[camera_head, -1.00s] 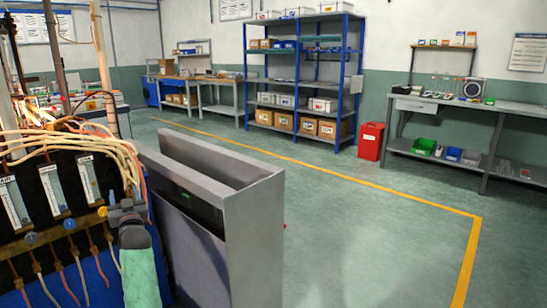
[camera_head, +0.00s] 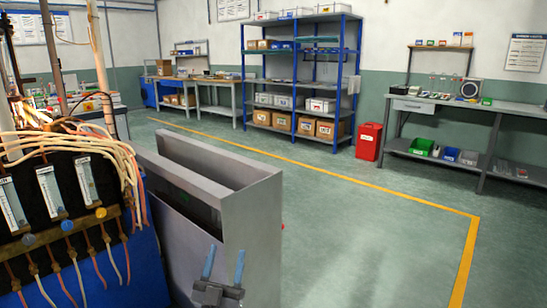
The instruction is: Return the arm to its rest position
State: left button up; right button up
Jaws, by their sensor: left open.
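My left gripper (camera_head: 225,258) is at the bottom centre of the head view, with its two blue-grey fingers pointing up and spread apart. Nothing shows between the fingers. It is in front of the grey metal bin (camera_head: 252,225) and to the right of the gas panel (camera_head: 60,200), apart from the panel's knobs. The panel has several flow tubes and a row with a grey knob (camera_head: 29,240), a blue knob (camera_head: 67,226) and a yellow knob (camera_head: 100,213). My right gripper is out of view.
A flame glow (camera_head: 16,111) shows behind the panel at far left, near bundled pale hoses (camera_head: 70,140). A blue shelf rack (camera_head: 297,80), a red bin (camera_head: 368,141) and a workbench (camera_head: 470,110) stand at the back. The floor to the right is clear.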

pick_arm(q)
jog(key=s+d+f+n+g, duration=0.1)
jog(key=s+d+f+g, duration=0.15)
jog(key=s+f, duration=0.55)
jog(key=s+d+f+g, duration=0.2)
jog(key=s+d+f, duration=0.2)
jog(key=s+f, duration=0.5)
jog(key=s+a+r+g+y+p, duration=0.1)
jog(key=s+a+g+y+p, duration=0.1)
jog(key=s+a+g+p, duration=0.2)
jog(key=s+a+r+g+y+p, duration=0.2)
jog(key=s+a+g+p, duration=0.3)
jog(key=s+g+p, duration=0.6)
jog(key=g+p, duration=0.4)
jog(key=p, duration=0.4)
jog(key=shift+s+a+g+y, duration=0.15)
jog(key=shift+a+g+y, duration=0.05)
jog(key=shift+g+y, duration=0.2)
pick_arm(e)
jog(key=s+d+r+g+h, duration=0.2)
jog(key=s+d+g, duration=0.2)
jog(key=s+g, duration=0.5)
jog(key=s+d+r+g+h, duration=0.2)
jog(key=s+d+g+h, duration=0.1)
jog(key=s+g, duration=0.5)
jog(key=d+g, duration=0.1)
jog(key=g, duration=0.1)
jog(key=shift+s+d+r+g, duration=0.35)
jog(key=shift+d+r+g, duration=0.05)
